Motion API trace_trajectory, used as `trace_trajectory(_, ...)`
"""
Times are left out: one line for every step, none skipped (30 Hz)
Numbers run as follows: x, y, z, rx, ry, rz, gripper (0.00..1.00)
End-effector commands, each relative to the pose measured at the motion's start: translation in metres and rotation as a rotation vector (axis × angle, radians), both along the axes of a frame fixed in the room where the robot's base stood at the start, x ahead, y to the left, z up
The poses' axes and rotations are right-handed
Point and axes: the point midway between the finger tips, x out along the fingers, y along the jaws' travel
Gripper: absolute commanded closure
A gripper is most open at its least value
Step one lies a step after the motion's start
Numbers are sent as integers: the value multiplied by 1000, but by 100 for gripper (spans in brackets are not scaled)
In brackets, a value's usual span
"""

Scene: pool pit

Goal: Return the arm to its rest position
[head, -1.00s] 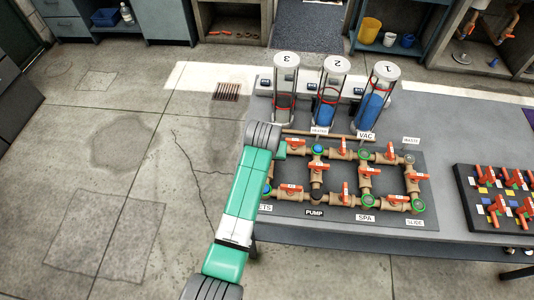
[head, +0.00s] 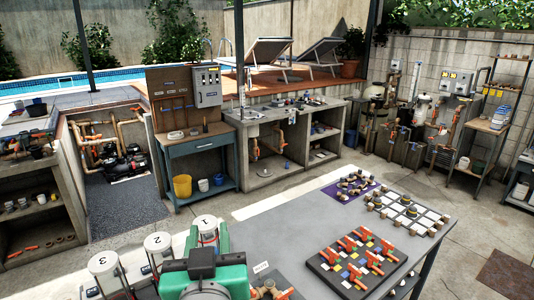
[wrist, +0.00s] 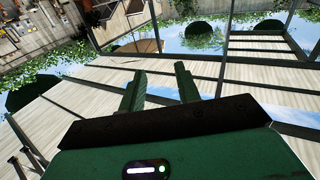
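My green arm (head: 205,272) shows at the bottom of the head view, left of centre, as a folded bulk close to the camera. The wrist view looks past the fingers at timber beams, foliage and sky.
Three numbered cylinders, 1 (head: 207,225), 2 (head: 158,243) and 3 (head: 104,264), stand beside my arm. The grey table (head: 300,228) holds a board of orange-handled valves (head: 357,258). A blue workbench (head: 203,146) and concrete counter (head: 262,125) stand behind.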

Motion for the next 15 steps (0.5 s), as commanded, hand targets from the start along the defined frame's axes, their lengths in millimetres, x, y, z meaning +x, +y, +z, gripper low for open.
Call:
trace_trajectory(-22, -23, 33, 18, -100, -32, 67)
trace_trajectory(-36, -34, 52, 28, -159, -49, 67)
trace_trajectory(-57, -49, 75, 40, -236, -69, 67)
trace_trajectory(-73, -58, 91, 49, -292, -83, 67)
trace_trajectory(-90, -68, 106, 56, -347, -97, 67)
trace_trajectory(-114, -79, 125, 64, -422, -114, 67)
trace_trajectory(-133, -86, 139, 68, -476, -126, 67)
trace_trajectory(-153, -94, 151, 71, -532, -138, 67)
trace_trajectory(-176, -101, 171, 76, -595, -151, 67)
trace_trajectory(-169, -98, 205, 79, -578, -142, 67)
trace_trajectory(-167, -97, 222, 81, -572, -140, 67)
trace_trajectory(-166, -96, 241, 83, -570, -137, 67)
trace_trajectory(-166, -96, 254, 86, -569, -136, 67)
trace_trajectory(-166, -96, 267, 88, -568, -135, 67)
trace_trajectory(-166, -95, 282, 90, -566, -133, 67)
